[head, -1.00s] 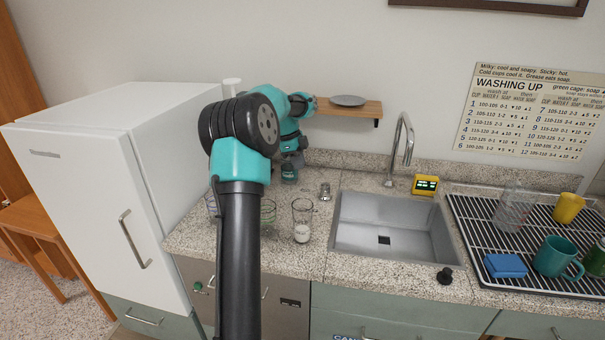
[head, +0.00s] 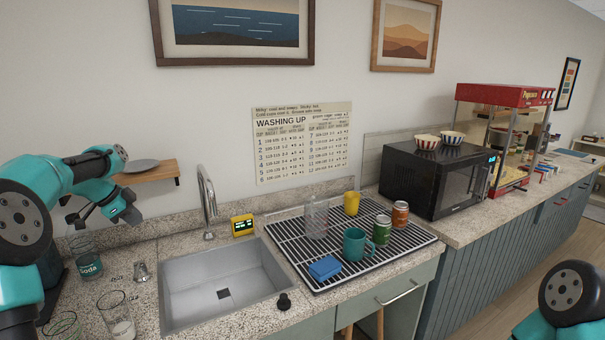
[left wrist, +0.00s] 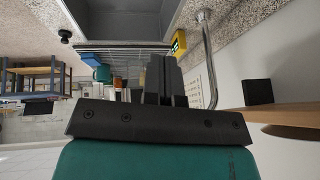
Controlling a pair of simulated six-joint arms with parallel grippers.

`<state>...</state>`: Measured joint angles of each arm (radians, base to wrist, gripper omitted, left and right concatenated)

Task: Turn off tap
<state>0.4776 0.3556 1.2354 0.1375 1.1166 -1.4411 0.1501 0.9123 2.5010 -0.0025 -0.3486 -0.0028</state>
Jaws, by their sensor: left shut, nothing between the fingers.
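The tap (head: 208,205) is a tall silver gooseneck standing behind the grey sink (head: 172,312). I see no water falling from its spout in the head view. A black knob (head: 284,302) sits on the counter at the sink's front right corner; I cannot tell if it works the tap. My left gripper (head: 134,216) is left of the tap, above the counter and apart from it. In the left wrist view its fingers (left wrist: 160,78) are shut and empty, with the tap (left wrist: 209,60) to their right and the knob (left wrist: 65,37) far left. My right gripper is out of view.
A wooden shelf (head: 158,174) with a plate (head: 140,165) is close behind my left gripper. Glasses (head: 117,315) and a small metal fitting (head: 141,272) stand left of the sink. A yellow timer (head: 242,226) sits beside the tap. A drying rack (head: 290,255) with cups is to the right.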

